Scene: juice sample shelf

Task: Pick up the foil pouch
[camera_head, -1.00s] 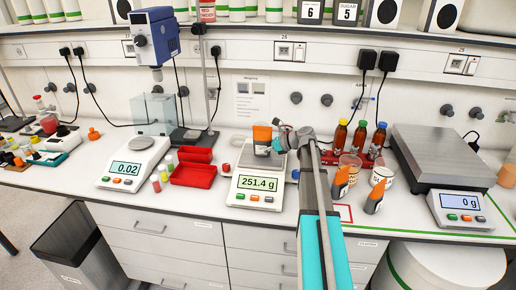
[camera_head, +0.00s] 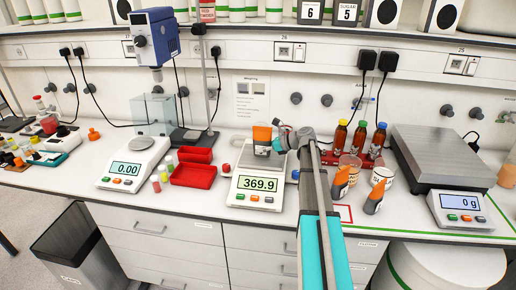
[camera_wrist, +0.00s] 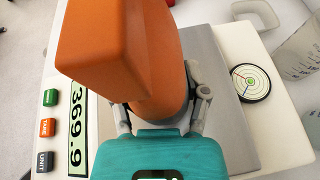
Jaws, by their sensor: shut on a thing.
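The foil pouch (camera_head: 262,134), orange with a pale top edge and a greyish lower part, stands upright over the pan of the middle scale (camera_head: 256,190). My gripper (camera_head: 279,143) reaches in from the right and is shut on it. In the wrist view the orange body (camera_wrist: 120,50) fills the upper middle, with my gripper's fingers (camera_wrist: 160,108) on either side low on it. The pouch's lower end is hidden there, and I cannot tell whether it touches the pan. The scale reads 369.9.
Red trays (camera_head: 192,175) and a balance (camera_head: 134,162) stand left of the scale. To the right are bottles in a red rack (camera_head: 367,161), cups (camera_head: 382,178), orange-and-grey items (camera_head: 374,197) and a large scale (camera_head: 440,157). A shelf (camera_head: 250,27) runs above.

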